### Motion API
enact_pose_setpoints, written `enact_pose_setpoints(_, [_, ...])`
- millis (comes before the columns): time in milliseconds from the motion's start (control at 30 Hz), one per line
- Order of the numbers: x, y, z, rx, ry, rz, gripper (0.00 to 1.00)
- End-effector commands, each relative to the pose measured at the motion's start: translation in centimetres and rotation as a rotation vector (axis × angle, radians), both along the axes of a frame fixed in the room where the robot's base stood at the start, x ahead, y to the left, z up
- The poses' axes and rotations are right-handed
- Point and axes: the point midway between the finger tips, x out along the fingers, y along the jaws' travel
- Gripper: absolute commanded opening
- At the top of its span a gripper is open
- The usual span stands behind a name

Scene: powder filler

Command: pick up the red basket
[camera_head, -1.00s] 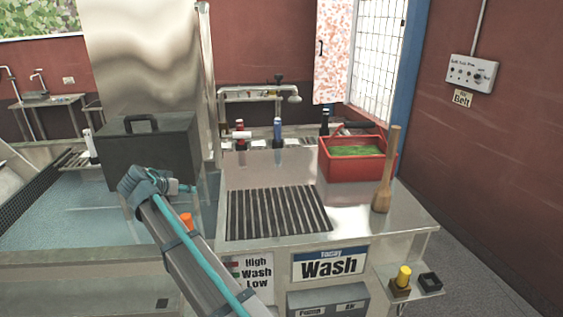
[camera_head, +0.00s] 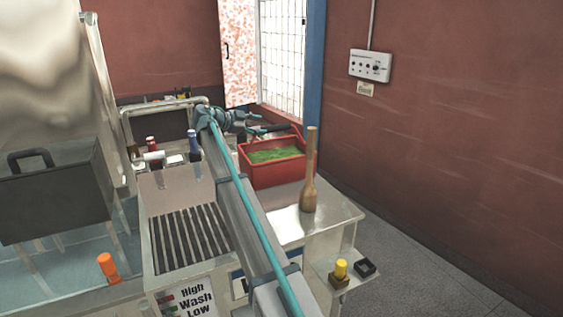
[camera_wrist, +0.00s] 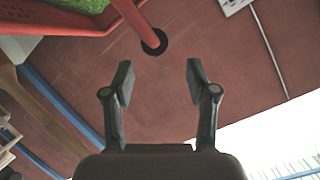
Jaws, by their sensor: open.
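The red basket (camera_head: 277,174) stands on the metal counter and holds green stuff. Its red handle with a black grip (camera_head: 285,129) rises at the back. My gripper (camera_head: 262,129) is just above the basket's back left side, near the handle. In the wrist view my gripper (camera_wrist: 159,82) is open, with nothing between its fingers. The red basket (camera_wrist: 68,19) fills the upper left there, and its handle's black end (camera_wrist: 154,41) shows just beyond the fingertips, apart from them. My arm hides part of the counter left of the basket.
A wooden paddle (camera_head: 310,180) stands upright at the basket's front right. Bottles (camera_head: 194,144) stand left of my arm, behind the slatted drain (camera_head: 188,240). A yellow button (camera_head: 341,268) is on the low shelf. A blue post and a window are behind the basket.

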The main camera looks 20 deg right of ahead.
Motion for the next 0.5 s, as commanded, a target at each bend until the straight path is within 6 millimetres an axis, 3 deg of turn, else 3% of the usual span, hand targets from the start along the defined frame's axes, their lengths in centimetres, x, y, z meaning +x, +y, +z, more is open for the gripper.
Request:
enact_pose_setpoints(200, [0.5, -2.9, -0.9, 0.0, 0.002, 0.0, 0.58])
enact_pose_setpoints(500, [0.7, -4.8, -1.5, 0.001, 0.003, 0.001, 0.58])
